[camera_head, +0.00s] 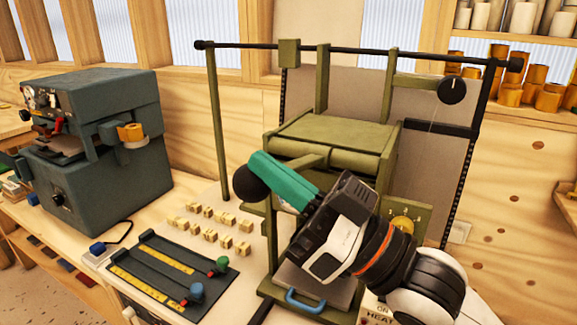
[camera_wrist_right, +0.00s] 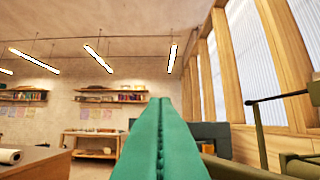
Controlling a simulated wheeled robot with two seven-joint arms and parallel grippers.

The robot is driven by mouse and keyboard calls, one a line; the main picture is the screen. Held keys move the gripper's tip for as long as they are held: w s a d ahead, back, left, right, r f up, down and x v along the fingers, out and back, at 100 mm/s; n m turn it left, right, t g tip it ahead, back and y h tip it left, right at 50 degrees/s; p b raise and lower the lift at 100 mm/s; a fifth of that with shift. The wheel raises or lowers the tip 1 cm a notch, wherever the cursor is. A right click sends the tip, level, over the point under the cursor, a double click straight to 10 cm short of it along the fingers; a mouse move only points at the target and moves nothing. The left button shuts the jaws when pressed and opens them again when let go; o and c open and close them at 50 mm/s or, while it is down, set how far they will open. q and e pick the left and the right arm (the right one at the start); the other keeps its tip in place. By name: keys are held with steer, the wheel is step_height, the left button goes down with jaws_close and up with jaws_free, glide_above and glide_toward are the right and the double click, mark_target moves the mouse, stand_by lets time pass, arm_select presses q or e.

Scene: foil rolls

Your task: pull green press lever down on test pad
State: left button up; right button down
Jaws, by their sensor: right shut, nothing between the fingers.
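The olive-green press (camera_head: 335,130) stands on the bench right of centre in the head view. Its lever (camera_head: 303,161) reaches out to the left, with a black ball knob (camera_head: 247,184) at the end. My right gripper (camera_head: 262,168) has teal fingers, shut and empty. The fingertips overlap the lever beside and just above the knob; I cannot tell whether they touch. The right wrist view shows the shut fingers (camera_wrist_right: 160,140) with a seam between them. A plate with a blue handle (camera_head: 304,302) lies at the press base. My gripper and arm hide much of it, and no pad is clearly visible.
A dark grey-green machine (camera_head: 95,135) stands at the left. Several small tan blocks (camera_head: 215,225) and a black tray with colored knobs (camera_head: 165,270) lie left of the press. An overhead rail (camera_head: 340,48) and its left post (camera_head: 216,125) frame the press.

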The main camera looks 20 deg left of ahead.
steer(key=shift+s+a+f+n+g+b, duration=0.15)
steer(key=shift+f+n+g+b, duration=0.1)
steer(key=shift+f+n+b, duration=0.25)
steer(key=shift+s+f+n+g+b, duration=0.1)
steer(key=shift+f+n+g+b, duration=0.15)
steer(key=shift+f, duration=0.45)
arm_select(q)
step_height(320, 180, down, 2)
steer(key=shift+a+f, duration=0.1)
arm_select(e)
steer(key=shift+f, duration=0.2)
arm_select(q)
step_height(320, 180, up, 5)
steer(key=s+d+p, duration=0.1)
steer(key=p, duration=0.4)
arm_select(e)
step_height(320, 180, up, 6)
arm_select(q)
steer(key=shift+d+f+b, duration=0.1)
steer(key=shift+f+b, duration=2.2)
steer(key=shift+f, duration=0.05)
arm_select(e)
steer(key=v, duration=1.1)
steer(key=shift+s+f, duration=0.25)
steer(key=shift+f, duration=0.1)
arm_select(q)
steer(key=shift+s, duration=0.1)
arm_select(e)
steer(key=shift+n, duration=0.25)
